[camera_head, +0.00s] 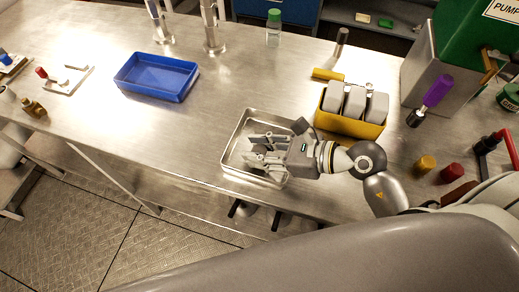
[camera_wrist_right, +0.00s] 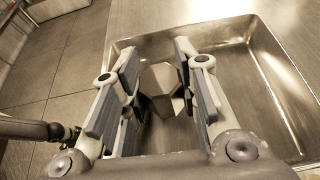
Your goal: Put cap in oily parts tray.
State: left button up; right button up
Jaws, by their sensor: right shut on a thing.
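A shallow silver metal tray (camera_head: 236,132) sits at the front edge of the steel bench; I take it for the oily parts tray, though no label shows. My right gripper (camera_head: 258,150) is over this tray, pointing left in the head view. In the right wrist view my right gripper (camera_wrist_right: 158,72) is shut on a small pale grey, faceted piece, likely the cap (camera_wrist_right: 160,82). The tray (camera_wrist_right: 270,75) lies below and around it. The cap cannot be made out in the head view. My left gripper is not in view.
A blue tray (camera_head: 150,76) stands to the left. A yellow bin (camera_head: 350,124) with several grey blocks stands right of the metal tray. A purple-handled tool (camera_head: 437,92), yellow cap (camera_head: 425,164) and red cap (camera_head: 452,172) are farther right. The bench between the trays is clear.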

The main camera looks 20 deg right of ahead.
jog(key=shift+f, duration=0.25)
jog(key=shift+f, duration=0.2)
jog(key=o, duration=1)
jog(key=shift+r, duration=0.1)
jog(key=shift+r, duration=0.2)
jog(key=v, duration=0.3)
jog(key=b+v, duration=0.1)
jog(key=v, duration=0.2)
jog(key=shift+f+b, duration=0.25)
jog(key=shift+b, duration=0.05)
jog(key=shift+v, duration=0.8)
